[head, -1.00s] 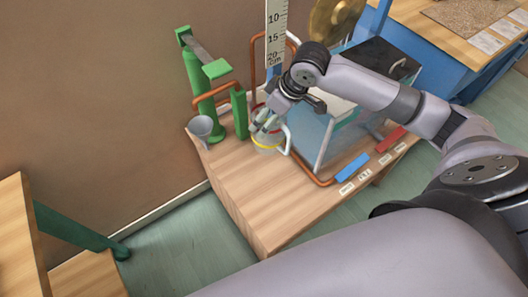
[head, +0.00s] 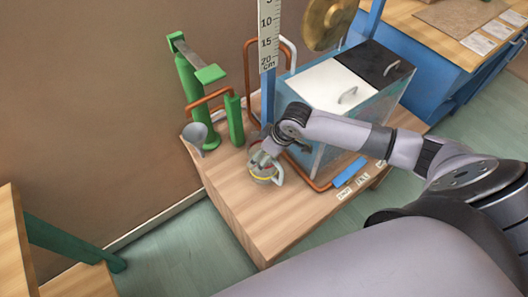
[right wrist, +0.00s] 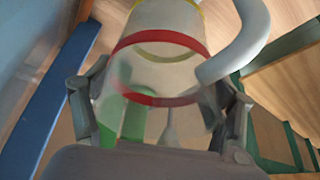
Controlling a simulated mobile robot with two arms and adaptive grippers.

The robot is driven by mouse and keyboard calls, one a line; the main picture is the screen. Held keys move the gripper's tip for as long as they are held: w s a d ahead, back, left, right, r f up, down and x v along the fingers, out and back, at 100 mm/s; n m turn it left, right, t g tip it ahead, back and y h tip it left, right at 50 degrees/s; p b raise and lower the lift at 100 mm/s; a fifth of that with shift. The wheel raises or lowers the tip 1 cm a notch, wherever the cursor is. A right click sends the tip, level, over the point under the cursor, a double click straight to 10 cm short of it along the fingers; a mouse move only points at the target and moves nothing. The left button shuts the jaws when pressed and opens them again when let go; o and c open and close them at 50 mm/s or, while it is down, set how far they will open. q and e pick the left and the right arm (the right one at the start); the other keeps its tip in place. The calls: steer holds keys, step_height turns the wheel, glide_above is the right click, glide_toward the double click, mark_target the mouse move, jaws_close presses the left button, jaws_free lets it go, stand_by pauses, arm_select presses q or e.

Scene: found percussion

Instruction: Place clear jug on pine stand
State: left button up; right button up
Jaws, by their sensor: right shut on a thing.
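The clear jug (head: 262,172) has a white handle and red and yellow bands. It also fills the middle of the right wrist view (right wrist: 165,75). My right gripper (head: 265,157) is shut on it, with a finger on each side. The jug is over the wooden bench top (head: 250,215); I cannot tell whether its base touches it. A light wooden stand with green legs (head: 12,245) is at the lower left and also shows at the right of the wrist view (right wrist: 285,90). I cannot tell which wooden piece is the pine stand. My left gripper is not in view.
A glass tank (head: 335,100) with black and white lids stands behind my right arm. A green post stand (head: 195,90) and a grey funnel (head: 197,134) stand on the bench's left side. A tall ruler (head: 267,45) rises behind. The bench's front left is clear.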

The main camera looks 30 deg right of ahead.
steer(key=o, duration=1.5)
steer(key=shift+o, duration=0.2)
steer(key=shift+r, duration=0.1)
steer(key=p+v, duration=0.1)
steer(key=v, duration=1.1)
steer(key=shift+w, duration=0.1)
